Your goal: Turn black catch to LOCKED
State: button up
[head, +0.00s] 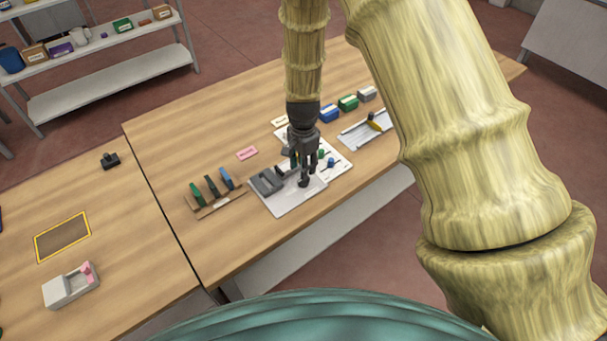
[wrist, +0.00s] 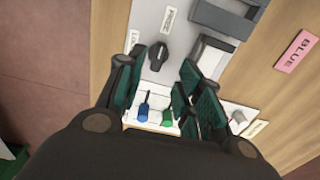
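The black catch (wrist: 158,56) sits on a pale grey plate, seen in the wrist view just beyond my fingertips. A label reading FREE (wrist: 168,20) lies above it. A second label (wrist: 136,38) at its left is partly hidden by my finger and I read only its first letters. I cannot tell which label the catch points at. My gripper (wrist: 160,88) is open, with its fingers spread to either side and apart from the catch. In the head view my gripper (head: 305,166) is over the grey plate (head: 287,208), pointing down.
A dark grey block (head: 267,182) stands on the plate beside my gripper. A blue-handled piece (wrist: 143,108) and a green one (wrist: 167,117) stand close by. A rack of coloured pieces (head: 214,203) is at the left. Blue, green and grey boxes (head: 347,103) stand behind.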

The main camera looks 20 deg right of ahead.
aim_at(304, 181)
jog(key=shift+s+d+f+p, duration=0.1)
jog(key=shift+s+f+p, duration=0.15)
jog(key=shift+f, duration=0.55)
jog(key=shift+w+f+p, duration=0.15)
jog(key=shift+f+p, duration=0.55)
jog(key=shift+f, duration=1.45)
grip_shut()
